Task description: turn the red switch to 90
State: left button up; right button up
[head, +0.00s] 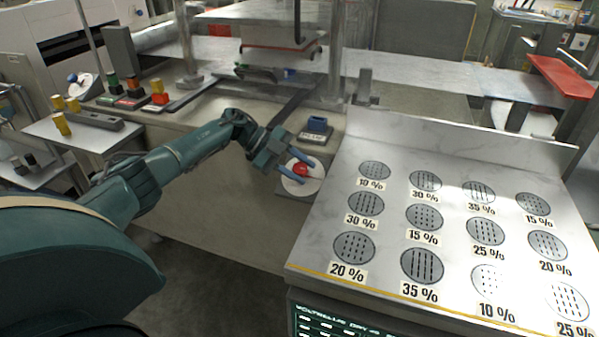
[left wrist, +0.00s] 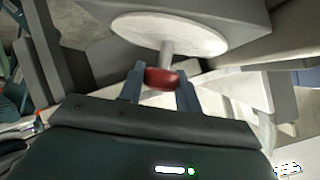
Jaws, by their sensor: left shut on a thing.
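The red switch (head: 300,169) stands at the middle of a round white dial plate (head: 308,186) on the bench, left of the slanted marble panel. My left gripper (head: 301,168) has its two blue-grey fingers on either side of the switch and is shut on it. In the left wrist view the red switch (left wrist: 161,78) sits between the fingertips, with its pale stem running to the white disc (left wrist: 170,33). Any marks on the dial are too small to read. My right gripper is not in view.
The slanted marble panel (head: 400,160) with several perforated discs and percent labels lies just right of the dial. A small blue-topped box (head: 317,128) stands behind the dial. Coloured push buttons (head: 133,88) are at the back left. A bare bench area (head: 215,170) lies left of the dial.

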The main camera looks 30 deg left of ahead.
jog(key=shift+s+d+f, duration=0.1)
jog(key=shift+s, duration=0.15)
pick_arm(q)
jog(key=o, duration=1)
jog(key=shift+c, duration=0.2)
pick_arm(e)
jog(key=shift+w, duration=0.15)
pick_arm(q)
jog(key=b+v, duration=0.1)
jog(key=v, duration=1.2)
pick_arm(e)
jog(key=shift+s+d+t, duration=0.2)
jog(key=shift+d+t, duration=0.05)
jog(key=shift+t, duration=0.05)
pick_arm(q)
jog(key=shift+r, duration=0.1)
